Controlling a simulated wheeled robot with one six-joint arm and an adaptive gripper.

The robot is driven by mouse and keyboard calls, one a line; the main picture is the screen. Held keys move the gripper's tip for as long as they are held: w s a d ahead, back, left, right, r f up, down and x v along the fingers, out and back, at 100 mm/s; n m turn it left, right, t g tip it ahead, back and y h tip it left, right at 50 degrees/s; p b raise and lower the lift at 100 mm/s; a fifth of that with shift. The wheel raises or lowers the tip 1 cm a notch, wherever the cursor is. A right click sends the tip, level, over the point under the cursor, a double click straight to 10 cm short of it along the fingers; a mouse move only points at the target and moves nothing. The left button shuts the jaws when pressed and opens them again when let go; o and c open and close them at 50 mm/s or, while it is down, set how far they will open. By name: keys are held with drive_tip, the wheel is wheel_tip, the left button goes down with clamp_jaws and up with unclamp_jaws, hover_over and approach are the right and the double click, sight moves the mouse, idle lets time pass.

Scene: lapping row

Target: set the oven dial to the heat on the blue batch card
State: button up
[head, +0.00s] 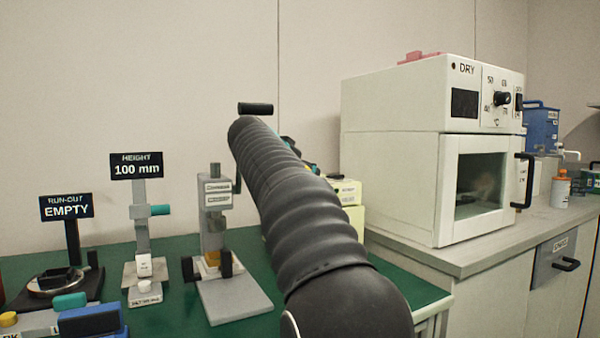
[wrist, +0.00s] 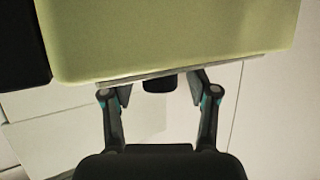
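The white oven (head: 395,150), marked DRY, stands on the counter at the right. Its black round dial (head: 502,98) is on the upper front panel, with small marks around it that are too small to read. No blue batch card can be made out in either view. My gripper (wrist: 159,92) is open in the wrist view, its two fingers well apart. A small dark piece (wrist: 158,85) shows between the fingertips, apart from both. A large yellow-green block (wrist: 170,35) fills the view beyond them. In the head view my arm hides most of my gripper.
The green bench (head: 180,262) holds a HEIGHT 100 mm stand (head: 140,200), a RUN-OUT EMPTY stand (head: 68,235) and a grey press (head: 215,210). Yellow boxes (head: 346,193) sit behind my arm.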

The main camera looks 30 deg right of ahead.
drive_tip(key=v, duration=1.2)
drive_tip(key=shift+f, duration=0.1)
